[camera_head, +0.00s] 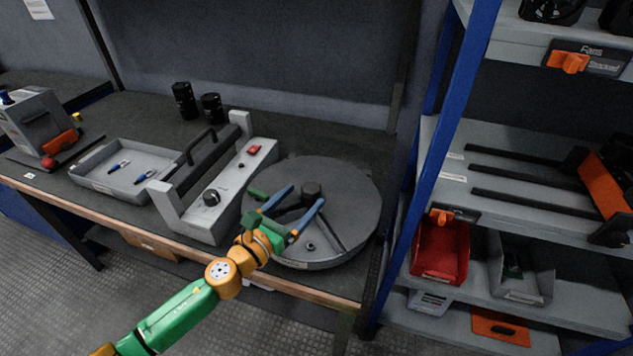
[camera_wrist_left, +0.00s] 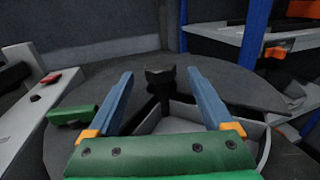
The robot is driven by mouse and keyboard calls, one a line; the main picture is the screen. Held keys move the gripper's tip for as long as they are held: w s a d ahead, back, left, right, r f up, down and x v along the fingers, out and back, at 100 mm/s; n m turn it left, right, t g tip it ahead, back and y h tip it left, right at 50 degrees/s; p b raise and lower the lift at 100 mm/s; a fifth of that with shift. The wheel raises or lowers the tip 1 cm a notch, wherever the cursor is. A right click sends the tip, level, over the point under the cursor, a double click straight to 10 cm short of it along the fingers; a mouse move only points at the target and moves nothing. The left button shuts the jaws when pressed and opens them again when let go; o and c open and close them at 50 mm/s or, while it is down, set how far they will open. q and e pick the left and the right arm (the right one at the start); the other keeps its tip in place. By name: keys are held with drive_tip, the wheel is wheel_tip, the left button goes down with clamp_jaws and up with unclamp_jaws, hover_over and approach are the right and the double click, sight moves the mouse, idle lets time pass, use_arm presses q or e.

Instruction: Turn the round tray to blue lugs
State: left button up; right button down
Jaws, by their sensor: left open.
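The round grey tray (camera_head: 350,191) lies on the bench, with a dark hub (camera_head: 311,188) at its middle. Its near part shows an open section with dividers and a small ring-shaped piece (camera_head: 311,246). A green block (camera_head: 258,195) is at its left side, also in the left wrist view (camera_wrist_left: 73,115). My left gripper (camera_head: 306,195) is open over the tray, its blue fingers apart. In the left wrist view the hub (camera_wrist_left: 158,80) shows between the fingertips (camera_wrist_left: 160,74); I cannot tell whether they touch anything. I cannot make out blue lugs on the round tray. My right gripper is out of view.
Left of the tray stands a grey device (camera_head: 212,190) with a black handle and red switch. Two black cylinders (camera_head: 184,100) stand behind. A blue-framed shelf (camera_head: 440,135) is close on the right.

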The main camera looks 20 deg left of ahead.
use_arm(q)
drive_tip(key=x, duration=0.4)
drive_tip(key=shift+w+d, duration=0.1)
drive_tip(key=shift+w, duration=0.3)
drive_tip(key=shift+s, duration=0.1)
clamp_jaws()
